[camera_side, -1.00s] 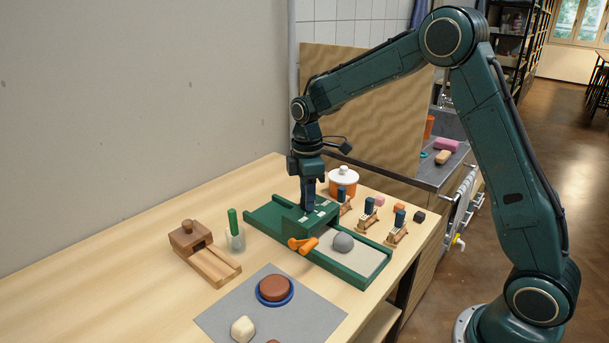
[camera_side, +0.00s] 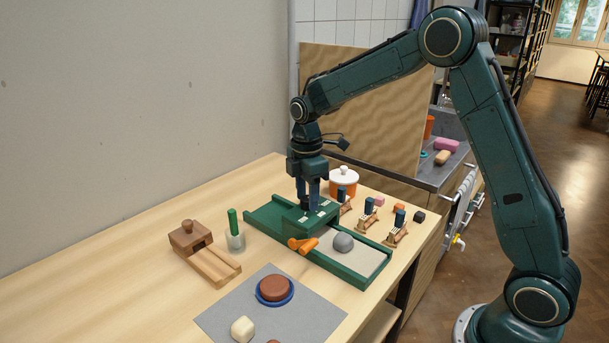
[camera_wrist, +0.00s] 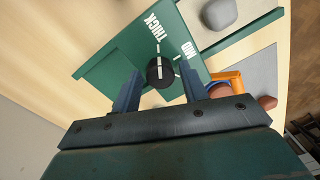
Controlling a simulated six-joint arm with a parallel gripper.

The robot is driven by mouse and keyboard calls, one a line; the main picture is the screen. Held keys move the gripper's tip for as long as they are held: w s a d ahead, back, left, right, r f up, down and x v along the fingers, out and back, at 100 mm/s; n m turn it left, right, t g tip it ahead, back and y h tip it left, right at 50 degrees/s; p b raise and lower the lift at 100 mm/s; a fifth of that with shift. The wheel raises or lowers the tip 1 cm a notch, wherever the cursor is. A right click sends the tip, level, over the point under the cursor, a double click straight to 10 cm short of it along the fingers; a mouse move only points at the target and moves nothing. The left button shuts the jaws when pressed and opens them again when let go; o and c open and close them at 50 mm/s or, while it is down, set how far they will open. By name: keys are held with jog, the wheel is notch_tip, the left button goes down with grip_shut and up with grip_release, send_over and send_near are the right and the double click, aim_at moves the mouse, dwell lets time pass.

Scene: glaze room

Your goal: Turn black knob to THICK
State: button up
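The black knob (camera_wrist: 160,72) sits on the green panel (camera_wrist: 110,60) of the slab roller, which also shows in the side view (camera_side: 302,226). The knob's white line points up in the wrist view, in line with the tick by the white word THICK (camera_wrist: 152,26). The word MID (camera_wrist: 187,50) is to the right. My gripper (camera_wrist: 159,80) is open, with one finger on each side of the knob and gaps between them. In the side view my gripper (camera_side: 308,203) is low over the panel, hiding most of the knob.
An orange crank (camera_side: 303,244) sticks out in front of the roller. A grey clay lump (camera_side: 343,242) lies on its bed. Small wooden stands with blue-topped pieces (camera_side: 368,208) and a white-and-orange pot (camera_side: 343,182) are close behind. The table's left end is clear.

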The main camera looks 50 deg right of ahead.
aim_at(307, 197)
jog(key=shift+o, duration=0.4)
jog(key=shift+r, duration=0.1)
notch_tip(307, 197, up, 14)
jog(key=shift+w, duration=0.2)
dwell(0.4)
jog(key=s+a+r+m+t, duration=0.2)
jog(key=s+m, duration=0.2)
jog(key=s, duration=0.4)
jog(key=s+a+r+m+t, duration=0.1)
jog(key=s+r+m, duration=0.2)
jog(key=s, duration=0.5)
jog(key=s+f+m+t, duration=0.1)
jog(key=s+f+m, duration=0.1)
jog(key=s, duration=0.4)
jog(key=s+a+f+m+t, duration=0.1)
jog(key=s+f+m+t, duration=0.1)
jog(key=s, duration=0.5)
jog(key=f+m, duration=0.1)
jog(key=m, duration=0.1)
jog(key=shift+s+f+m, duration=0.2)
jog(key=shift+f+m, duration=0.05)
jog(key=shift+m, duration=0.15)
